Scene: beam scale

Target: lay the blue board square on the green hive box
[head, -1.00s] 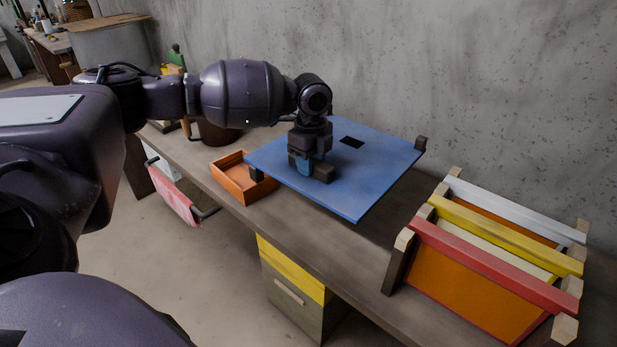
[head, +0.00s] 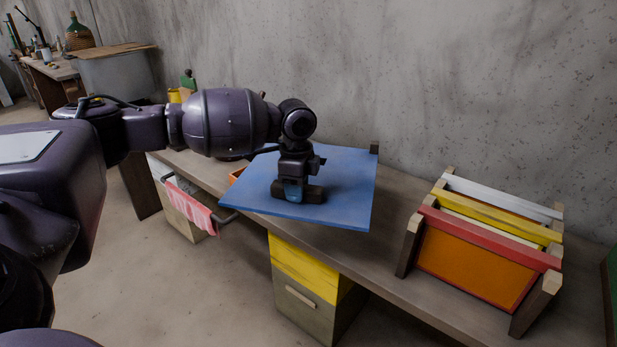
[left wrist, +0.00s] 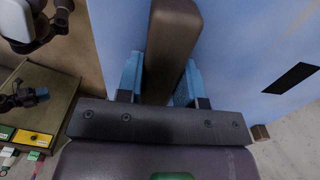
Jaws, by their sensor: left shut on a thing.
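The blue board (head: 345,190) is a flat square panel with a dark bar handle (left wrist: 170,40) on its top. My left gripper (head: 295,192) is shut on that handle, its blue fingers on either side of the bar in the left wrist view (left wrist: 158,85). The board is level or nearly so over the workbench, overhanging its front edge; the gap beneath is hidden. A green upright surface (head: 611,290) is cut off at the right edge; I cannot tell whether it is the hive box. A dark part with a blue tip (left wrist: 30,97) may be my right gripper.
A rack of coloured hive frames (head: 485,245) stands on the workbench (head: 395,285) to the right of the board. A pink cloth (head: 195,210) hangs at the front. The concrete wall is close behind.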

